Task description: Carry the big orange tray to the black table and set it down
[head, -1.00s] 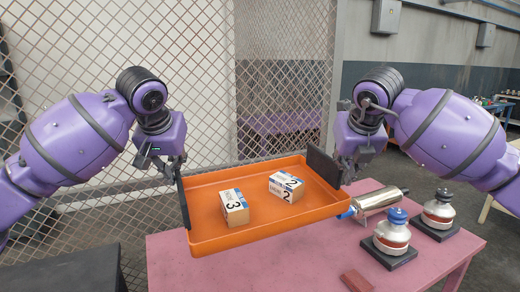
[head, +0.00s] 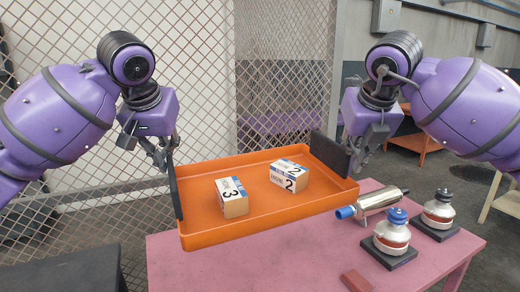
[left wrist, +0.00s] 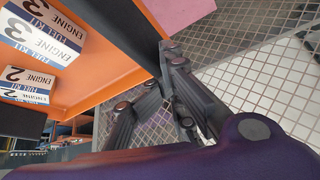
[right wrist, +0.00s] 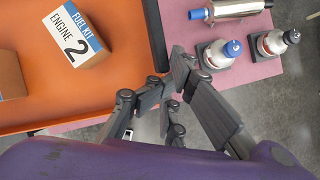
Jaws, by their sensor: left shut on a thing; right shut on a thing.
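The big orange tray (head: 265,226) hangs level in the air over the pink table in the head view. It carries a white-and-brown box marked 3 (head: 232,197) and one marked 2 (head: 289,177). My left gripper (head: 173,188) is shut on the tray's left end. My right gripper (head: 336,152) is shut on its right end. The tray also shows in the left wrist view (left wrist: 110,60) and the right wrist view (right wrist: 75,100). A black table top (head: 65,268) shows at the lower left, apart from the tray; most of it is out of view.
The pink table (head: 265,270) bears a metal cylinder with a blue end (head: 378,203), two silver parts on black bases (head: 392,232) (head: 437,211), and a reddish block (head: 356,280). A wire mesh fence (head: 280,80) stands behind. Floor shows at the right.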

